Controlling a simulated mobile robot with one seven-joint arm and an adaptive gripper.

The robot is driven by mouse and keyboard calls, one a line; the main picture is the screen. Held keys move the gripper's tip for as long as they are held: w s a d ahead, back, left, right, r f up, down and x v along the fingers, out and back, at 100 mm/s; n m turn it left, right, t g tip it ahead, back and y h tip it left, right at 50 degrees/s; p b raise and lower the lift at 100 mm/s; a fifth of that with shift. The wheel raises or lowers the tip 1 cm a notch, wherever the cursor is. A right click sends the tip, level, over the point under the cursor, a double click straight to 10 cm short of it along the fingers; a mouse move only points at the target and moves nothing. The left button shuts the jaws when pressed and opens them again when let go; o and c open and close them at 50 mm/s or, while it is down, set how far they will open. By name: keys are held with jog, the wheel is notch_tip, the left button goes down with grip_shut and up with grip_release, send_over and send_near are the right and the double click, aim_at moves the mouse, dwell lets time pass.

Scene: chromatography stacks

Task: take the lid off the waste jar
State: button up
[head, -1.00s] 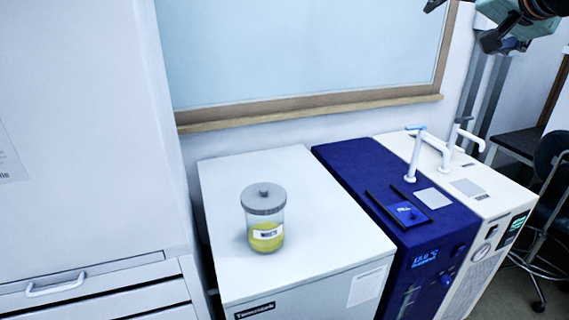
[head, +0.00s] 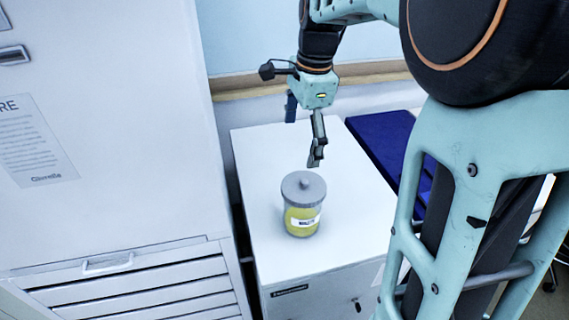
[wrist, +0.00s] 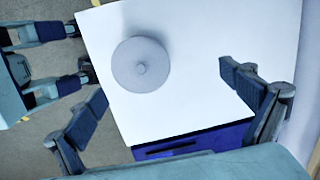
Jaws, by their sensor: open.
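The waste jar (head: 303,222) is clear with yellow contents and a white label. It stands upright on the white cabinet top in the head view. Its round grey lid (head: 303,186), with a small central knob, sits on the jar. In the wrist view the lid (wrist: 128,55) is seen from above and hides the jar. My gripper (head: 304,135) is open, pointing down, above and behind the jar, apart from the lid. In the wrist view the fingers (wrist: 168,88) are wide apart, and the lid lies up and left of the middle between them.
The white cabinet top (head: 262,160) is otherwise clear where visible. A dark blue unit (head: 380,135) stands to its right, partly hidden by my arm. A tall pale cabinet (head: 120,130) rises close on the left. A wall and wooden ledge (head: 235,92) are behind.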

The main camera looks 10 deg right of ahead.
jog(key=s+m, duration=0.1)
jog(key=s, duration=0.1)
jog(key=g, duration=0.1)
send_over(302, 181)
jog(key=shift+h, duration=0.4)
notch_tip(302, 181, down, 5)
jog(key=shift+w+d+r, duration=0.1)
jog(key=shift+w, duration=0.05)
jog(key=shift+s+f+p, duration=0.2)
jog(key=shift+f+p, duration=0.4)
jog(key=shift+f, duration=2.25)
jog(key=c, duration=1)
